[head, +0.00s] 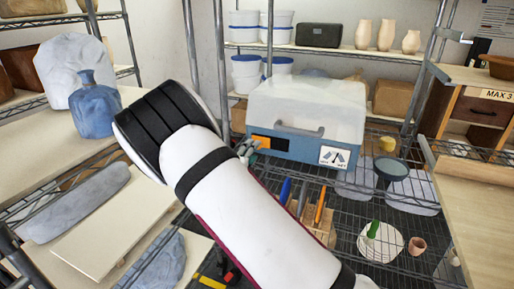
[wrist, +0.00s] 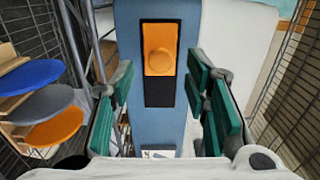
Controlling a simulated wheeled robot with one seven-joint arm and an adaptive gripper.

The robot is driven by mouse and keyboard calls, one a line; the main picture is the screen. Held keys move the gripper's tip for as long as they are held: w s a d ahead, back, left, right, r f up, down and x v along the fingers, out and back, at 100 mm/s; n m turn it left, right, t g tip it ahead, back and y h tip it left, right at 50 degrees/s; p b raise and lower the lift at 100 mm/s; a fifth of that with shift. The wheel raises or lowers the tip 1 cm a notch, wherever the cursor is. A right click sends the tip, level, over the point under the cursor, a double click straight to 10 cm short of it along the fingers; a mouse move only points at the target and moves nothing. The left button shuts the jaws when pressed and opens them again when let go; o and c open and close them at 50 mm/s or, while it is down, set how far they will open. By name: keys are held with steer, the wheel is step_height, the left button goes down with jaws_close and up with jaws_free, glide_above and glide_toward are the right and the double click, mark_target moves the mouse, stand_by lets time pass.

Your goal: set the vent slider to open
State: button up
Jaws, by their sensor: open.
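The vent slider is an orange plate with a round knob (wrist: 160,62). It sits in the upper part of an upright black slot (wrist: 160,92) on the blue front of a white-and-blue box (head: 310,105). In the head view the orange piece (head: 279,144) shows at the left of that front, beside my gripper (head: 246,148). In the wrist view my gripper (wrist: 162,88) is open, its green-padded fingers on either side of the slot. Nothing is between the pads at their tips. I cannot tell how far the tips are from the knob.
A label with a dial picture (head: 333,156) is on the box front. Below stands a wooden rack (head: 318,232) with blue, grey and orange discs. A dark funnel-like item (head: 390,170) is to the right. A blue jug (head: 92,105) stands on the left shelf. Wire shelving surrounds the box.

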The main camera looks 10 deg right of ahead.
steer(key=shift+x, duration=2.65)
steer(key=shift+s+d, duration=0.1)
jaws_close()
